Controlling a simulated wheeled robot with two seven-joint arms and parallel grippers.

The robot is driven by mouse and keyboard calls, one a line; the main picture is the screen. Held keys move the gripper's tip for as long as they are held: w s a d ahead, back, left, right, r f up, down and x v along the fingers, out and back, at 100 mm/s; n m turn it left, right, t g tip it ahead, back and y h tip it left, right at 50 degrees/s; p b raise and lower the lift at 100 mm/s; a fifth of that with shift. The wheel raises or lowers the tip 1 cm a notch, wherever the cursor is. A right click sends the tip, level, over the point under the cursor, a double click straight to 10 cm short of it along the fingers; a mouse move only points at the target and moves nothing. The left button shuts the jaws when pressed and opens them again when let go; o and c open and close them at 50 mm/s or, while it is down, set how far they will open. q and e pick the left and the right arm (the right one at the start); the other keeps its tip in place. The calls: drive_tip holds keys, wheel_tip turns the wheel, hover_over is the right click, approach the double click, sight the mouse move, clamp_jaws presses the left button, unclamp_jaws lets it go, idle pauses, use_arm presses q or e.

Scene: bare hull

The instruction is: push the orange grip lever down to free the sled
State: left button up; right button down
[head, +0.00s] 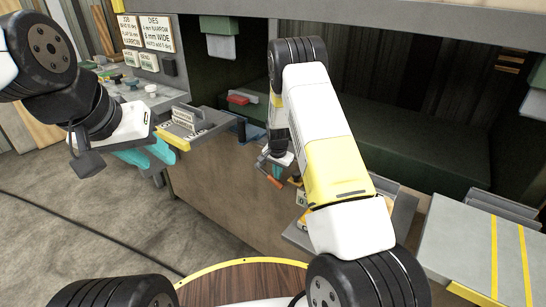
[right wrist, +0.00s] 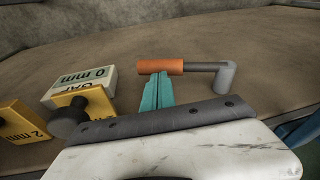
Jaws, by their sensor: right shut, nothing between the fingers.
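The orange grip lever (right wrist: 160,67) lies level across the upper middle of the right wrist view, its grey rod running right to a grey post (right wrist: 225,77). In the head view a small orange piece (head: 275,182) of it shows below my right gripper (head: 277,172). My right gripper's teal fingers (right wrist: 158,92) are shut and empty. Their tips are right at the orange grip; I cannot tell whether they touch it. My left gripper (head: 160,160) hangs at the left, its teal fingertips apart, far from the lever. I cannot make out the sled for certain.
Yellow blocks (right wrist: 95,103), a white "0 mm" block (right wrist: 80,85) and a dark knob (right wrist: 68,122) stand left of my right gripper. A grey tray with labels (head: 190,125) is near my left gripper. A yellow-striped table (head: 480,250) stands at the right.

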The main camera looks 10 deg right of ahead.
sight(277, 181)
drive_tip(key=shift+a+f, duration=0.1)
drive_tip(key=shift+f, duration=0.15)
drive_tip(key=shift+f, duration=1.4)
drive_tip(key=f, duration=0.3)
drive_tip(key=shift+w+a, duration=0.4)
drive_tip(key=shift+t+y, duration=0.5)
drive_tip(key=shift+y, duration=0.1)
drive_tip(key=shift+w+a+f, duration=0.45)
drive_tip(key=shift+f, duration=0.2)
drive_tip(key=shift+w+a+f, duration=0.4)
drive_tip(key=shift+f, duration=0.3)
drive_tip(key=shift+w+a+f, duration=0.45)
drive_tip(key=shift+f, duration=0.2)
